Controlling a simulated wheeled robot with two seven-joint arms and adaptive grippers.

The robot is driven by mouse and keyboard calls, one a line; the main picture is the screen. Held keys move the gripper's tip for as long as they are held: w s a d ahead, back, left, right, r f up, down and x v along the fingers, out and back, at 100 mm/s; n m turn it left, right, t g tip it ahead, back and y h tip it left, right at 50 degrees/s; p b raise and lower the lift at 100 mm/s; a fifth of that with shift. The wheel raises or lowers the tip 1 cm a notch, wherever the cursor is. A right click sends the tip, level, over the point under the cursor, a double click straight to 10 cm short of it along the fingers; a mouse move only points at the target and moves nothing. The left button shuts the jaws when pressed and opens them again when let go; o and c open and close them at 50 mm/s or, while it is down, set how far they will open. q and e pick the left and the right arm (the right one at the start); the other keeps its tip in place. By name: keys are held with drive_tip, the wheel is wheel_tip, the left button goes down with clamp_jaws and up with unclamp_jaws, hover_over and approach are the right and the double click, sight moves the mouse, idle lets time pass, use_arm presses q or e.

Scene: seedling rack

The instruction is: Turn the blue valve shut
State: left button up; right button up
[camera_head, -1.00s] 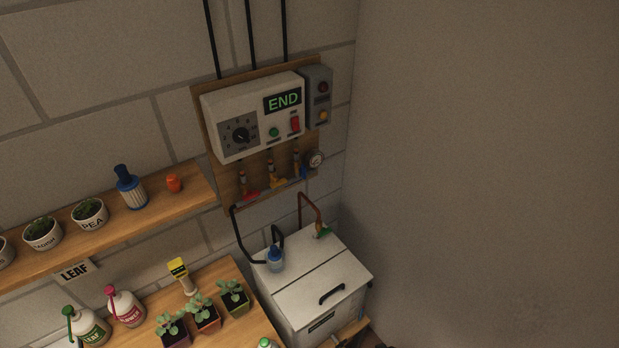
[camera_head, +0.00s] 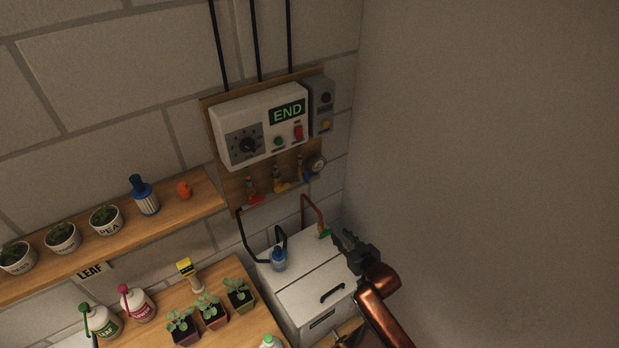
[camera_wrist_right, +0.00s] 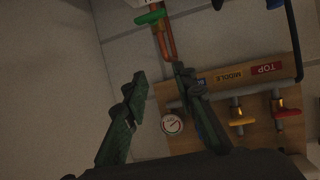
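The blue valve (camera_head: 306,175) is at the right end of the row of valves under the control box, beside the round gauge. In the right wrist view its handle is hidden, seemingly behind a finger. The yellow valve (camera_wrist_right: 240,121) and red valve (camera_wrist_right: 288,113) show there with their handles across the pipes. My right gripper (camera_head: 352,245) is below and right of the valves, over the white chest. In the right wrist view my right gripper (camera_wrist_right: 160,75) is open, its dark green fingers apart with nothing between them. My left gripper is not in view.
The gauge (camera_wrist_right: 172,124) is close to the fingers in the right wrist view. The white chest (camera_head: 315,275), with hoses and a green-handled tap (camera_head: 324,233), stands below the board. The control box (camera_head: 260,125) shows END. Seedlings and bottles stand on the bench at left.

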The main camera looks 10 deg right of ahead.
sight(308, 177)
drive_tip(key=w+a+r+t+y, duration=0.1)
drive_tip(key=w+a+r, duration=0.1)
drive_tip(key=w+r, duration=0.3)
drive_tip(key=w+a+r+n+t+y+p, duration=0.1)
drive_tip(key=w+a+r, duration=0.2)
drive_tip(key=w+r, duration=0.1)
drive_tip(key=w+a+r+n+t+y, duration=0.1)
drive_tip(key=w+a+r, duration=0.1)
drive_tip(key=w+r, duration=0.3)
drive_tip(key=shift+w+a+r+y+p, duration=0.15)
drive_tip(key=shift+w+a+y+p, duration=0.05)
drive_tip(key=shift+w, duration=0.35)
drive_tip(key=shift+w+a+r+y+p, duration=0.15)
drive_tip(key=shift+w+a+y+p, duration=0.05)
drive_tip(key=shift+w, duration=0.3)
drive_tip(key=shift+w+a, duration=0.2)
drive_tip(key=shift+w, duration=0.25)
drive_tip(key=shift+c, duration=0.4)
clamp_jaws()
